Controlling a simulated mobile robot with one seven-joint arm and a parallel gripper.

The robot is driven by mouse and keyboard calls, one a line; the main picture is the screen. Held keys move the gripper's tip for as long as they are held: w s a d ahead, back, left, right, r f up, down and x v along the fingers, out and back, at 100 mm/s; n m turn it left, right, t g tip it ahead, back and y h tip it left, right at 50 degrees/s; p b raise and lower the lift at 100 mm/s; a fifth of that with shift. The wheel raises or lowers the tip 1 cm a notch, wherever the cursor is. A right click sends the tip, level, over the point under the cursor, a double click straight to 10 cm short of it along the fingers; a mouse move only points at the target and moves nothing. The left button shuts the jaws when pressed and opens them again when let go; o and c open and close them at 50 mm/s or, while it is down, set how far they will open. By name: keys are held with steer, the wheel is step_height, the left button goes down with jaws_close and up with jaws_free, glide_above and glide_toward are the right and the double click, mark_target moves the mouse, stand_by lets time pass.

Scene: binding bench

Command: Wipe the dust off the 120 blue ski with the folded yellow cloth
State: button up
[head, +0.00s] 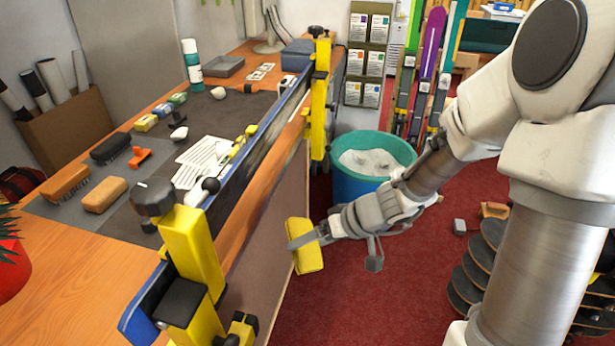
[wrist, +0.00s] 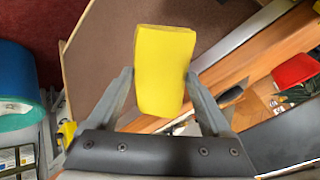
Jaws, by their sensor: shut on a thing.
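The folded yellow cloth (head: 304,259) is held between the two fingers of my gripper (head: 303,241). In the wrist view the cloth (wrist: 164,62) stands out past the fingertips (wrist: 158,88). The blue ski (head: 222,202) is clamped along the bench's front edge by yellow vises at its near end (head: 190,245) and far end (head: 320,95). A dull greyish stretch shows on its middle. The cloth is in front of the bench, right of and lower than the ski, and apart from it. I cannot read a number on the ski.
Brushes (head: 105,195), a white bottle (head: 192,65) and small blocks lie on the bench (head: 75,240). A teal bin (head: 372,188) stands on the red floor beyond my gripper. Upright skis (head: 425,75) stand at the back.

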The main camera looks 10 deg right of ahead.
mark_target(254, 161)
steer(key=w+r+y+b, duration=0.1)
steer(key=r+y, duration=0.1)
steer(key=w+a+r+n+y+b, duration=0.1)
steer(key=r+y, duration=0.1)
steer(key=w+a+r+n+y+b, duration=0.1)
steer(key=y, duration=0.1)
steer(key=shift+w+a+r+y+b, duration=0.1)
steer(key=shift+w+r+y+b, duration=0.2)
steer(key=shift+w+r+y, duration=0.1)
step_height(254, 161, up, 8)
steer(key=w+d+f+t+y+b, duration=0.1)
steer(key=w+d+t+y+b, duration=0.1)
steer(key=w+y, duration=0.1)
steer(key=shift+m, duration=0.3)
steer(key=shift+r+x, duration=0.2)
steer(key=shift+x, duration=1.3)
steer(key=shift+r+x, duration=0.2)
steer(key=shift+x, duration=1.3)
steer(key=shift+b+x, duration=0.5)
steer(key=shift+x, duration=0.4)
steer(key=shift+w, duration=0.15)
